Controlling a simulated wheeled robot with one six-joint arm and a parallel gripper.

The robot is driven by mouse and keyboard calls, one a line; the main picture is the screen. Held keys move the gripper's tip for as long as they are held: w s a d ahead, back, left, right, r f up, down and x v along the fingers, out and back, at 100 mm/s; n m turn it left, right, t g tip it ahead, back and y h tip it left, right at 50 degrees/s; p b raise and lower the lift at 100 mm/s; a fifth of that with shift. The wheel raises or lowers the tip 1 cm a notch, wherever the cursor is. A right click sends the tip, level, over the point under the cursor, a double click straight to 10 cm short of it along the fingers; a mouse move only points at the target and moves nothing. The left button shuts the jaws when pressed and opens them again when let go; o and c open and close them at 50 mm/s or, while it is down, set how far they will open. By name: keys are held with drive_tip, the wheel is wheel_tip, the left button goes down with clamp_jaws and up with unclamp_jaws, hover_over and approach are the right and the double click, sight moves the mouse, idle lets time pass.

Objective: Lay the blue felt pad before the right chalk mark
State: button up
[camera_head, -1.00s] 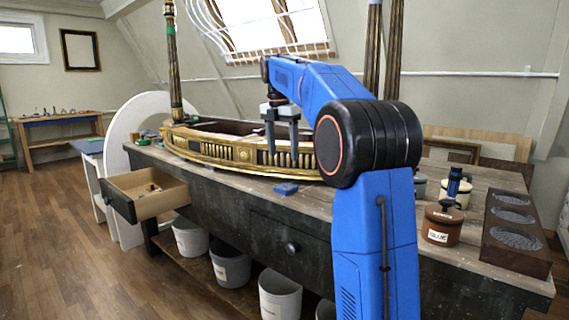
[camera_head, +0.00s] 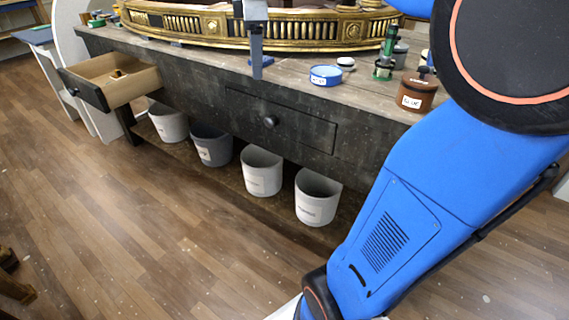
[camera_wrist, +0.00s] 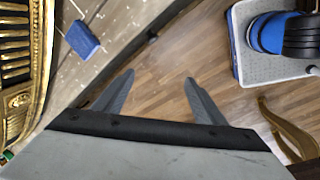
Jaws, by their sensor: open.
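The blue felt pad (camera_wrist: 82,40) lies on the worn bench top near its front edge, in the upper left of the wrist view. In the head view it is almost wholly hidden behind my fingers. My gripper (camera_wrist: 157,80) is open and empty, its two fingers apart over the floor beyond the bench edge in the wrist view. The pad is left of the fingers and not between them. In the head view my gripper (camera_head: 257,60) hangs in front of the gilt console (camera_head: 320,30). Pale thin marks show on the bench by the pad; I cannot tell which is the right chalk mark.
An open drawer (camera_head: 118,82) juts out at left. Several bins, one pale (camera_head: 262,172), stand below.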

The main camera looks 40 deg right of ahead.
drive_tip(key=s+a+f+m+t, duration=0.1)
drive_tip(key=s+a+f+m, duration=0.2)
drive_tip(key=s+f+m, duration=0.3)
drive_tip(key=s+a+f+m+t+y, duration=0.1)
drive_tip(key=s+a+f+m, duration=0.3)
drive_tip(key=s+f, duration=1.1)
drive_tip(key=s+m, duration=0.1)
drive_tip(key=m, duration=0.1)
drive_tip(key=shift+s+a+f+m, duration=0.15)
drive_tip(key=shift+s+f+m, duration=0.1)
drive_tip(key=shift+f+m, duration=0.05)
